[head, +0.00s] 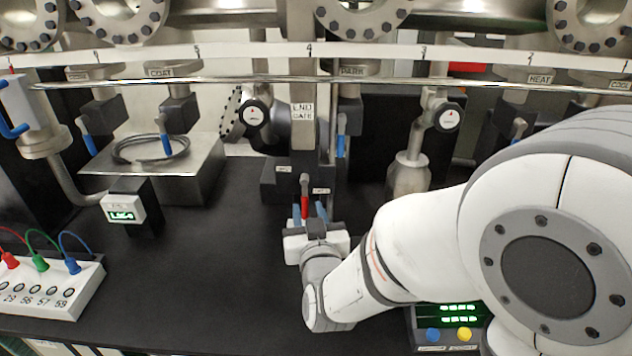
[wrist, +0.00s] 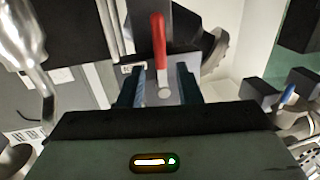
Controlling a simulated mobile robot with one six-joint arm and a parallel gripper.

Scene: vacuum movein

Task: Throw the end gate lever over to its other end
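The end gate lever (head: 304,196) has a red handle and stands nearly upright on a dark housing (head: 275,180) under the "END GATE" sign (head: 303,112). Small label plates sit on either side of it, too small to read. In the wrist view the red lever (wrist: 159,38) rises from a pale round pivot, in line with the gap between the fingers. My gripper (head: 310,212) is in front of the lever with its blue-tipped fingers apart. The fingers in the wrist view (wrist: 162,88) are open with no grip on the lever. Contact with it cannot be told.
A horizontal metal rail (head: 230,81) runs above the black bench (head: 200,270). A socket panel (head: 45,290) is front left. Blue-handled valves (head: 341,147) hang nearby.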

